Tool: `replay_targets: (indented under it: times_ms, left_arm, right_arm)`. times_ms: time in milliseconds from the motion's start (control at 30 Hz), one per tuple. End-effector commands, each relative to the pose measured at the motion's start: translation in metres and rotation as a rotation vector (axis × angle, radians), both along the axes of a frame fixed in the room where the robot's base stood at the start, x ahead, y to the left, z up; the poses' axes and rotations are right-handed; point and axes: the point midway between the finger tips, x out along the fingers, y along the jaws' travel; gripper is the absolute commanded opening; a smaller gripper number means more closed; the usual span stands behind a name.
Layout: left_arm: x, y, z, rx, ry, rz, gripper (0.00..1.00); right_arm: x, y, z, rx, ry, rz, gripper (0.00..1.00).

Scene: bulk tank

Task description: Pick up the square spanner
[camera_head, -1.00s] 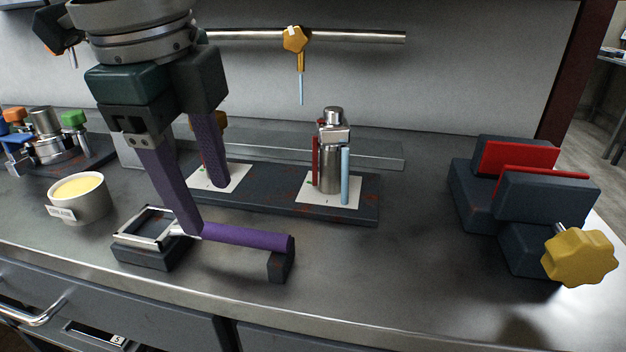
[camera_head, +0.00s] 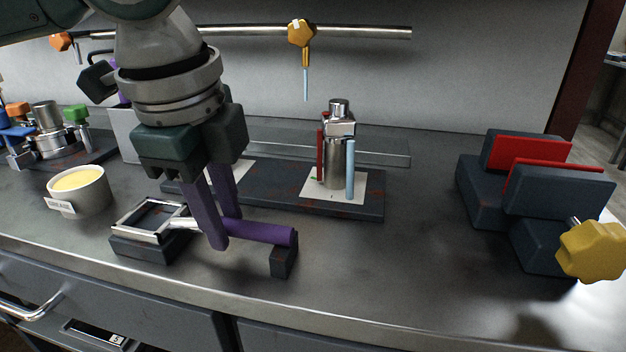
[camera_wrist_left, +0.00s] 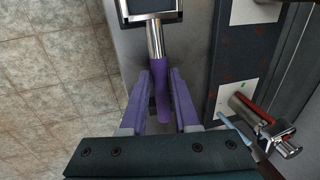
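The square spanner has a purple handle (camera_head: 263,232) and a square metal frame head (camera_head: 148,220). In the head view it lies across two dark blocks, its head at the left and its handle end at the right. My left gripper (camera_head: 226,228) points down at the handle near the metal neck, one purple finger on the near side and the other partly hidden behind. In the left wrist view, the open fingers (camera_wrist_left: 160,76) stand on either side of the handle (camera_wrist_left: 161,98), with a gap visible on the left side. My right gripper is not in view.
A grease tub (camera_head: 78,190) stands left of the spanner. Behind is a dark base plate (camera_head: 270,187) with a metal cylinder (camera_head: 337,170) and coloured rods. A vise with red jaws (camera_head: 530,180) and yellow knob stands right. The bench between spanner and vise is clear.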

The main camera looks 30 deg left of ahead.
Motion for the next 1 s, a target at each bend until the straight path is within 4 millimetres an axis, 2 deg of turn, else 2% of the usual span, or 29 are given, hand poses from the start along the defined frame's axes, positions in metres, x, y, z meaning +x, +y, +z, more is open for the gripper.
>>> replay_targets:
  times_ms: [33,233,833,1000]
  left_arm:
    - [0.0001,0.0000,0.0001,0.000,0.000,0.000,0.22]
    - [0.0001,0.0001,0.0001,0.000,0.000,0.000,0.00]
    - [0.0002,0.0001,0.0009,0.000,-0.001,0.000,0.00]
    - [0.0005,0.0004,0.0078,0.000,-0.001,0.001,0.00]
  right_arm:
    - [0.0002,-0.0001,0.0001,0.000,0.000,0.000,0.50]
    - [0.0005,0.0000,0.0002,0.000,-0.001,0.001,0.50]
    - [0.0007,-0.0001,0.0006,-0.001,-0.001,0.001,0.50]
    - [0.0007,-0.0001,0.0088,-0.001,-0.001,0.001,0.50]
